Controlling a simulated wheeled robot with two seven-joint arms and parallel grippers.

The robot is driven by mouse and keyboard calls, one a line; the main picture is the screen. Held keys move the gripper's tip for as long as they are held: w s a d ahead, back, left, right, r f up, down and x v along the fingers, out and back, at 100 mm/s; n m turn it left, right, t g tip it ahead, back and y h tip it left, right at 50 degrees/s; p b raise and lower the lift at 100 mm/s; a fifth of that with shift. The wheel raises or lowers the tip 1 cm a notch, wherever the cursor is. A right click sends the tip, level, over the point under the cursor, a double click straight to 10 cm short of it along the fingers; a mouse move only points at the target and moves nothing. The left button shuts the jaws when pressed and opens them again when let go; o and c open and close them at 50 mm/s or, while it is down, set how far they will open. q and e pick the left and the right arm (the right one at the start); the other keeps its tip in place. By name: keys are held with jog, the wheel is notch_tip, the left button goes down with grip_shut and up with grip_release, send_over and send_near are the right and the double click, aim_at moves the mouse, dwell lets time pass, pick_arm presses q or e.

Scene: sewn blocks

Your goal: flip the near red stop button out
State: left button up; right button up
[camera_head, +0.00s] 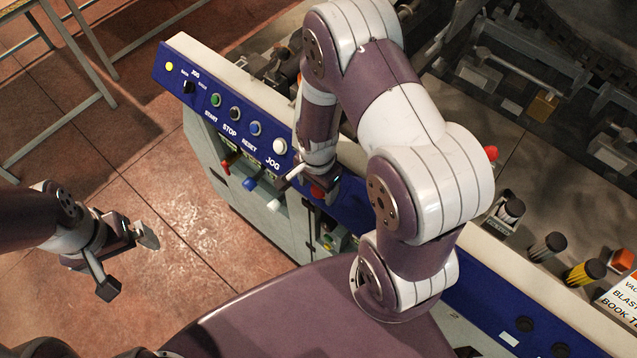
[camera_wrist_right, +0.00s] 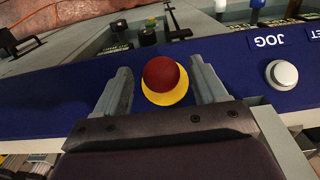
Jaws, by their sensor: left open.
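The near red stop button (camera_wrist_right: 165,74) is a round red head on a yellow collar, set in the blue control panel. In the head view it shows only partly (camera_head: 318,192), beneath my right arm. My right gripper (camera_wrist_right: 160,90) has its two fingers on either side of the button, with a visible gap at the left finger and a very narrow one at the right. It also shows in the head view (camera_head: 313,180), partly hidden by its wrist. My left gripper (camera_head: 128,262) is open and empty, over the floor well away from the panel.
A white JOG button (camera_wrist_right: 282,74) sits beside the red one on the blue panel (camera_head: 350,208). Green, black and blue buttons (camera_head: 255,129) line the panel further left. Coloured levers (camera_head: 249,184) stick out below. Another red knob (camera_head: 491,153) stands behind my right arm.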

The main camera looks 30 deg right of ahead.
jog(key=shift+r, duration=0.1)
notch_tip(320, 180, up, 12)
jog(key=b, duration=0.2)
jog(key=shift+r, duration=0.25)
jog(key=n+t+b, duration=0.1)
jog(key=n+b, duration=0.7)
jog(key=n, duration=0.6)
send_near(318, 192)
jog(key=s+a+f, duration=0.1)
jog(key=s+a, duration=0.1)
jog(key=s, duration=0.1)
jog(key=shift+w+d, duration=0.1)
jog(key=shift+w, duration=0.1)
jog(key=shift+s, duration=0.1)
